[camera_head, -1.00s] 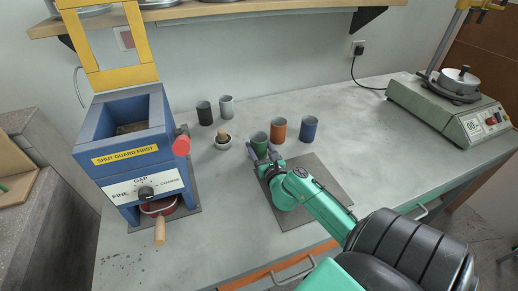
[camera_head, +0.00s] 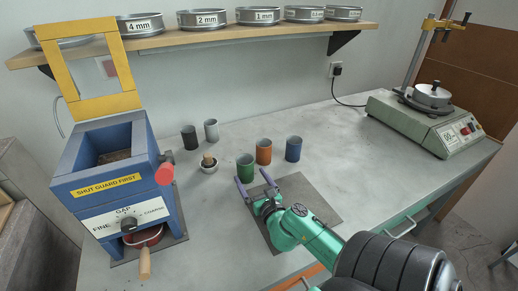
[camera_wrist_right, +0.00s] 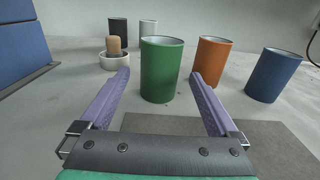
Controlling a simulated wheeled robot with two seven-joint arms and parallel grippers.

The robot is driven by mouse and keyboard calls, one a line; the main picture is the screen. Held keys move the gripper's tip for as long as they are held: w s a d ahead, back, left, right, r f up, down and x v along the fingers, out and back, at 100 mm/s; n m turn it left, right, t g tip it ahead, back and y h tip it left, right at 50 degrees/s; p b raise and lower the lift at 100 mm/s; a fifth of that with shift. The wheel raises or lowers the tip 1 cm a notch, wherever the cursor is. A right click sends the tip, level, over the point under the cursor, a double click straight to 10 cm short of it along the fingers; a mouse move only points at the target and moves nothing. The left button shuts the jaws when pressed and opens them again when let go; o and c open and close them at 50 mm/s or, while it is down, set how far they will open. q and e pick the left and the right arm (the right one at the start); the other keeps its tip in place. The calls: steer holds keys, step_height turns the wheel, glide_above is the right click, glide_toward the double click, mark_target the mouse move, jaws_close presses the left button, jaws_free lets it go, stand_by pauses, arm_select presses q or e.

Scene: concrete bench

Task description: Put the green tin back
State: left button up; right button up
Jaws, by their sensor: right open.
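The green tin (camera_head: 245,167) stands upright on the bench near the far edge of a dark mat (camera_head: 320,209). It also shows in the right wrist view (camera_wrist_right: 161,70), centred just beyond the fingertips. My right gripper (camera_head: 252,188) is open, with its purple fingers pointing at the tin and empty space between them; the right wrist view shows the fingers (camera_wrist_right: 160,80) on either side of the tin's near side, apart from it. My left gripper is not in view.
An orange tin (camera_head: 264,152) and a blue tin (camera_head: 293,149) stand close to the right of the green one. A black tin (camera_head: 189,138), a grey tin (camera_head: 211,130) and a white bowl with a pestle (camera_head: 209,165) stand left. A blue grinder (camera_head: 115,180) stands further left.

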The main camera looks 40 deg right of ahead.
steer(key=b+v, duration=0.1)
steer(key=v, duration=0.5)
steer(key=shift+s+a+r, duration=0.1)
steer(key=shift+s, duration=0.2)
